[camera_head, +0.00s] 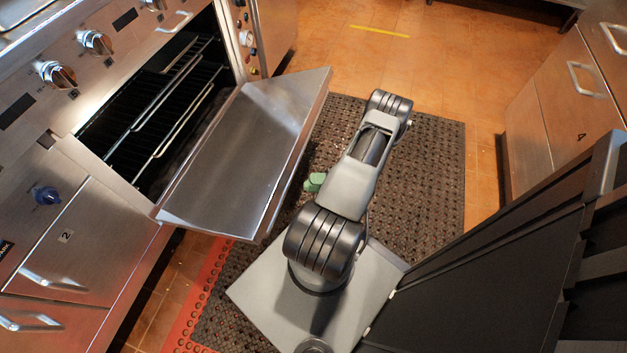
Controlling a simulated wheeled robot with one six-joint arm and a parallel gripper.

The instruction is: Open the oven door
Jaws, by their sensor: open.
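The oven door (236,158) is a steel panel that stands folded down and outward from the oven (150,110). Its inner face looks up, and the dark cavity with wire racks (165,108) shows behind it. The door's outer face and any handle on it are hidden. My gripper (316,182) is mostly hidden under my arm link. Only small green parts of it show, just right of the door's outer edge. Whether they touch the door cannot be told. The gripper is open, and nothing is seen in it.
Control knobs (95,42) line the front above the oven. A steel cabinet marked 2 (85,240) stands at lower left. A dark rubber mat (430,160) covers the floor around my base. Drawers and a cabinet marked 4 (565,110) stand at right. Tiled floor at the top is clear.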

